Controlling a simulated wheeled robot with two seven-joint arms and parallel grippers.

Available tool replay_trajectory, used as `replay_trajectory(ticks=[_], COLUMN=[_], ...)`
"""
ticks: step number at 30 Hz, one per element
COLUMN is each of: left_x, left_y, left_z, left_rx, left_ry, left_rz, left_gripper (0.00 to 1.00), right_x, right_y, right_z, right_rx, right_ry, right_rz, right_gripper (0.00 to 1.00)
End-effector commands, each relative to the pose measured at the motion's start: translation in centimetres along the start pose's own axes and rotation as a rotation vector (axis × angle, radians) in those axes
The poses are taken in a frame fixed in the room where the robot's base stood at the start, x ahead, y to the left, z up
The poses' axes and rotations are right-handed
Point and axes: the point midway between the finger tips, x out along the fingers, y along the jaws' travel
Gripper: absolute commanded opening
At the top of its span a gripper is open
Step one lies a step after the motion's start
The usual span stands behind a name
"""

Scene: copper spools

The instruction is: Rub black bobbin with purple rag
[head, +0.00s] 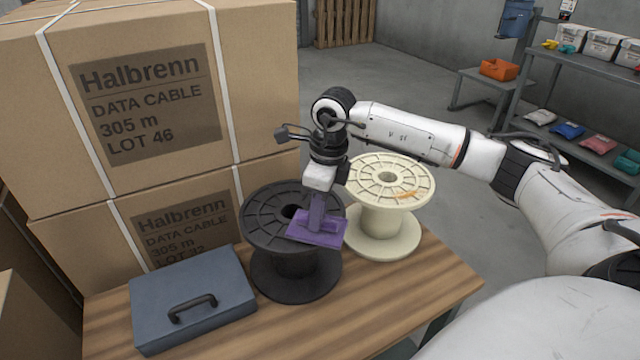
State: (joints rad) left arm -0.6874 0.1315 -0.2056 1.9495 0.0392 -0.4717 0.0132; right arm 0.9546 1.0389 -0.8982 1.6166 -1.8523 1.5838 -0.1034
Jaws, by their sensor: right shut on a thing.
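The black bobbin (268,222) stands upright on the wooden table, between a blue-grey case and a cream bobbin. My right gripper (318,205) comes down over it from above and is shut on the purple rag (318,232). The rag is spread flat under the gripper at the right front part of the black bobbin's top flange and covers part of it. It appears to touch the flange, though exact contact is hard to tell. The bobbin's centre hole shows just left of the gripper. My left gripper is not in the head view.
The cream bobbin (390,184) stands close at right behind, an orange mark on its top. The blue-grey case (185,290) with a dark handle lies at left front. Stacked Halbrenn cartons (150,110) rise behind. The wooden table (385,300) is bare at front right. Shelves (590,70) stand far right.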

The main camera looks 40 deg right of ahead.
Motion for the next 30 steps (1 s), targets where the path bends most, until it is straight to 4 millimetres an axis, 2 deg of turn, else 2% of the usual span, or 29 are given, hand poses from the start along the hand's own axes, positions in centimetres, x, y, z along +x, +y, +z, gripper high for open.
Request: replay_trajectory(ticks=[2, 4, 8, 14, 21, 30], left_x=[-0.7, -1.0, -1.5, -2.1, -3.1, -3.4], left_y=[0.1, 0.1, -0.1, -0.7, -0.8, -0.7], left_z=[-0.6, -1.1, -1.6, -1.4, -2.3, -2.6], left_rx=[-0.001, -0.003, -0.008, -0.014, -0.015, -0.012], left_ry=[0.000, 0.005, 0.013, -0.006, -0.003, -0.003], left_rz=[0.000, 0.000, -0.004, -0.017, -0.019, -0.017], left_gripper=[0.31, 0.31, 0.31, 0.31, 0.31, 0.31], right_x=[-0.8, -2.7, -3.7, -5.5, -7.6, -8.1], right_y=[-0.1, -0.1, -0.1, -0.1, -0.2, -0.2], right_z=[0.0, 0.2, 0.2, 0.3, 0.3, 0.2], right_rx=[0.001, 0.001, 0.004, 0.008, 0.011, 0.013], right_ry=[0.001, -0.003, 0.000, -0.001, 0.000, 0.000], right_rz=[0.000, -0.002, 0.000, -0.001, -0.002, -0.002], right_gripper=[0.00, 0.00, 0.00, 0.00, 0.00, 0.00])
